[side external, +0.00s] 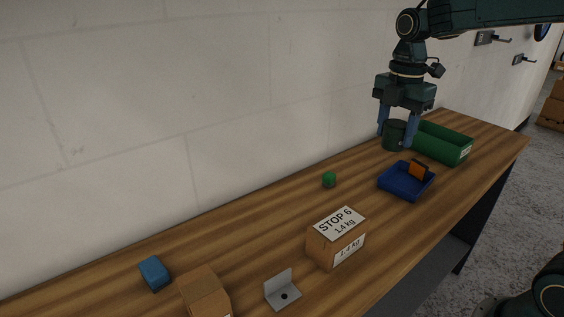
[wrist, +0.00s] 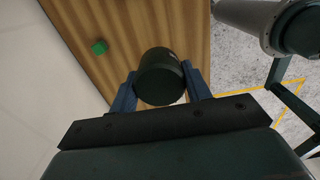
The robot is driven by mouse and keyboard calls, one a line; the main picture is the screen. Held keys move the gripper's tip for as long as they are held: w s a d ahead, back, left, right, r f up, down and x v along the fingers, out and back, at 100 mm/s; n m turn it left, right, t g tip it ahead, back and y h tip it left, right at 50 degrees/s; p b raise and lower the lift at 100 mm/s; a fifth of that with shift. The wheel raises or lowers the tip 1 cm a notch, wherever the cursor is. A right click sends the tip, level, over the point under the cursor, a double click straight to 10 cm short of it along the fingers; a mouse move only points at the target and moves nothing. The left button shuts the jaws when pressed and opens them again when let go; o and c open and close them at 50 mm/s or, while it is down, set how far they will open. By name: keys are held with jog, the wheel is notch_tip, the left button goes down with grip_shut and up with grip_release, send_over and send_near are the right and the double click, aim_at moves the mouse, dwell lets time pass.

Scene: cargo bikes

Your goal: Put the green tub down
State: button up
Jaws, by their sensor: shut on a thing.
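The green tub (side external: 394,136) is a dark green round pot at the far right end of the bench, near the wall and just left of the green crate. My gripper (side external: 397,138) points down with its two blue fingers on either side of the tub, shut on it. In the wrist view the tub (wrist: 160,80) sits between the fingers (wrist: 159,72), over the wood. The tub looks upright. Whether its bottom touches the bench I cannot tell.
The green crate (side external: 443,155) stands close to the tub's right. A blue tray (side external: 398,189) holding an orange and black thing (side external: 418,170) is in front. A small green block (side external: 329,179) lies to the left. A labelled carton (side external: 322,250) stands nearer the camera. Bench between block and tub is clear.

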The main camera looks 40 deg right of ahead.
jog(key=w+a+m, duration=0.1)
jog(key=w+a, duration=0.7)
jog(key=a, duration=0.4)
jog(key=w+a+m, duration=0.1)
jog(key=w+a, duration=0.6)
jog(key=a, duration=0.5)
jog(key=f, duration=1.5)
jog(key=shift+w+d+f, duration=0.2)
jog(key=shift+d+f, duration=0.05)
jog(key=shift+f, duration=0.05)
jog(key=shift+f, duration=2.1)
jog(key=shift+f, duration=0.15)
jog(key=o, duration=1)
jog(key=shift+o, duration=0.2)
